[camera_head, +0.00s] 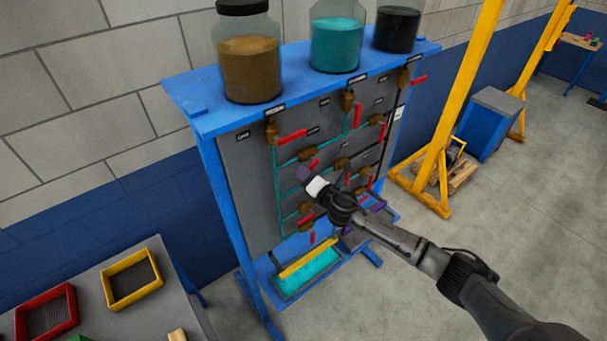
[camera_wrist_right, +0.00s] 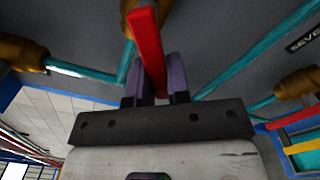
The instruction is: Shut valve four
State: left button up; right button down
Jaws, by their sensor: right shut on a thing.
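The valve panel (camera_head: 245,170) is a grey board in a blue frame, with several brass valves with red lever handles on teal pipes. Its labels are too small to read in the head view, so I cannot tell which valve is number four. My right gripper (camera_head: 304,173) is at the middle of the panel and hides part of it. In the right wrist view its purple fingers (camera_wrist_right: 159,80) are shut on a red valve handle (camera_wrist_right: 147,42). The brass body (camera_wrist_right: 140,8) of that valve is partly cut off. My left gripper is out of view.
Jars of brown (camera_head: 250,70), teal (camera_head: 336,45) and black stuff stand on the panel's top shelf. A teal-filled tray (camera_head: 308,274) sits below. Other red handles (camera_head: 291,136) surround my gripper closely. A partly cut label beginning "SEVE" (camera_wrist_right: 305,38) shows at right in the wrist view.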

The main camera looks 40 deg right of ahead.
jog(key=n, duration=0.1)
jog(key=d+f+n, duration=0.1)
jog(key=shift+n, duration=0.4)
jog(key=d+n, duration=0.1)
jog(key=n, duration=0.1)
jog(key=d+n, duration=0.1)
jog(key=n, duration=0.2)
jog(key=d+f+n, duration=0.1)
jog(key=n, duration=0.1)
jog(key=shift+n+b, duration=0.35)
jog(key=shift+n, duration=0.05)
jog(key=shift+s+d+f, duration=0.1)
jog(key=c, duration=1.1)
grip_release()
jog(key=shift+s, duration=0.1)
